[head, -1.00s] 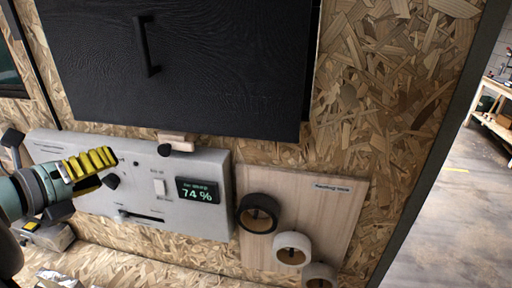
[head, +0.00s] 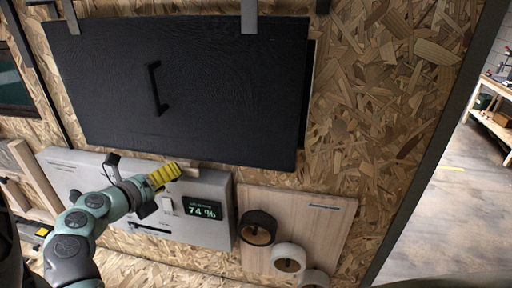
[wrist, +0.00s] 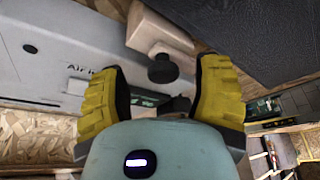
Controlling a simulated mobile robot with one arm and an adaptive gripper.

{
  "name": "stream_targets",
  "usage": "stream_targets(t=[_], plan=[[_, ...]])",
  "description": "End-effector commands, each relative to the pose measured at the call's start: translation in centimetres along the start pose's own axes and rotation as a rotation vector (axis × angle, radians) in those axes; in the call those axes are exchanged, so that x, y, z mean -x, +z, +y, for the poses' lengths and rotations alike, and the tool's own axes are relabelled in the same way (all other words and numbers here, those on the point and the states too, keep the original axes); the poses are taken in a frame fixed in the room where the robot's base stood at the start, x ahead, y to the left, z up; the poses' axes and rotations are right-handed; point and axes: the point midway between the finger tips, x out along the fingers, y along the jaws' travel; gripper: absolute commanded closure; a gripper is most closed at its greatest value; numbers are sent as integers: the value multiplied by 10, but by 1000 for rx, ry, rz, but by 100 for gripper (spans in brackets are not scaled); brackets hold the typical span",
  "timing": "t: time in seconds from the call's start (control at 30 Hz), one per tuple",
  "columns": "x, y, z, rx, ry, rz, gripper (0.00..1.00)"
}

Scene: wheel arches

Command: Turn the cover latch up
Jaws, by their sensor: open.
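The cover latch is a pale wooden piece with a round black knob. In the wrist view the latch (wrist: 155,32) lies beside the dark cover (wrist: 245,35), and its knob stands out between my fingertips. In the head view only a bit of the latch (head: 190,168) shows under the lower edge of the black cover (head: 190,90); my gripper hides the rest. My gripper (head: 165,174) has yellow ridged fingers. In the wrist view my gripper (wrist: 163,70) is open, one finger on each side of the knob; contact cannot be told.
A grey panel (head: 75,175) with a 74 % display (head: 202,209) is on the wall below the cover. A wooden board (head: 325,215) with round rings stands to its right. The cover has a black handle (head: 156,88). Open floor lies at far right.

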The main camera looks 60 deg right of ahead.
Motion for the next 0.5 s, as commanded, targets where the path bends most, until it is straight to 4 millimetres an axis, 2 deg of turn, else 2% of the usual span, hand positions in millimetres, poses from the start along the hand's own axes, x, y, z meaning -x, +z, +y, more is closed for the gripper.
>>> stream_targets(t=[0.13, 0.5], plan=[[-6, 4, -3, 5, 2, -2, 36], [-17, -3, -3, -3, -1, 9, 36]])
